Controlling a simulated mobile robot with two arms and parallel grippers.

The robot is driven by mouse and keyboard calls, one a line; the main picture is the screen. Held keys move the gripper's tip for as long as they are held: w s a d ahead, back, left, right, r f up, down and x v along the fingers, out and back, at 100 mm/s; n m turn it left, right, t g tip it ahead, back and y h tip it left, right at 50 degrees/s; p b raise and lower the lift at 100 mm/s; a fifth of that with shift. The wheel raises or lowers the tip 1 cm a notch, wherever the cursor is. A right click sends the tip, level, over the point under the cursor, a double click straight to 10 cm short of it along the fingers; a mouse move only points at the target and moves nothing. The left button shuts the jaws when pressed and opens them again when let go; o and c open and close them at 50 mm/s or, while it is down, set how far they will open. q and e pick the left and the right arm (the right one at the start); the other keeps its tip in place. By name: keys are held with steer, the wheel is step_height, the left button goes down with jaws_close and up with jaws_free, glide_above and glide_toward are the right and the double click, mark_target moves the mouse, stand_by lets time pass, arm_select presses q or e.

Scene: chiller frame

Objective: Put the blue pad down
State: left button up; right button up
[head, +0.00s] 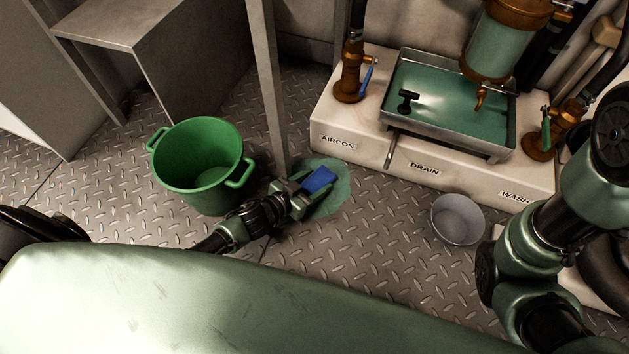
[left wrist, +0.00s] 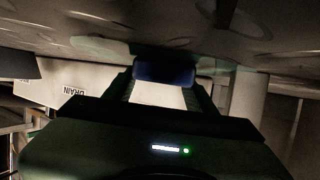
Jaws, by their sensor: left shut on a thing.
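The blue pad (head: 319,180) is between the fingertips of my left gripper (head: 307,190), low over a green wet patch (head: 338,196) on the metal floor. In the left wrist view the blue pad (left wrist: 165,73) spans the gap between the two fingers of my left gripper (left wrist: 165,84). My left gripper is shut on it. I cannot tell whether the pad touches the floor. My right arm shows at the right edge of the head view, but its gripper is not in view.
A green bucket (head: 185,200) stands left of my left gripper, and a grey post (head: 268,90) rises just behind it. A grey pail (head: 459,220) stands right. A white plinth (head: 350,134) with labels carries a metal tray (head: 497,153) of green liquid. Treadplate floor between is clear.

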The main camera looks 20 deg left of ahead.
arm_select(q)
steer(key=o, duration=1.3)
steer(key=shift+r, duration=0.1)
